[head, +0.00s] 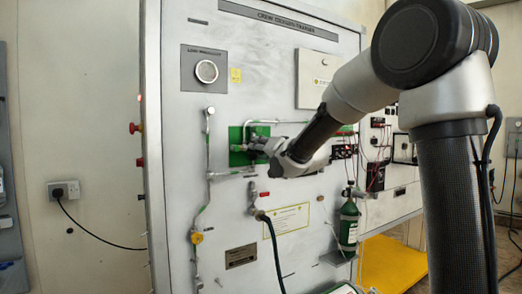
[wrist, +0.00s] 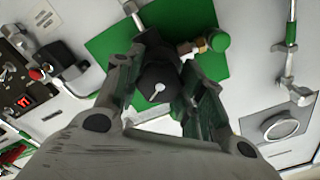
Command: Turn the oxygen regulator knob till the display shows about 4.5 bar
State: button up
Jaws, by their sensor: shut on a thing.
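The oxygen regulator knob (wrist: 157,78) is black with a pale pointer mark on its face. It sits in front of a green plate (wrist: 112,42), between the two fingers of my gripper (wrist: 163,68). My gripper is shut on the knob, one finger on each side. In the head view my gripper (head: 264,148) reaches the green plate (head: 236,158) on the upright grey panel and hides most of the knob.
A pipe (head: 207,150) with fittings runs down the panel left of the plate. A hose valve (head: 257,212) is below my gripper. A green cylinder (head: 349,225) hangs at the right. A round gauge or speaker (head: 207,71) is above left.

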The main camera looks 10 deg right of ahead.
jog(key=shift+m, duration=1.1)
jog(key=o, duration=1)
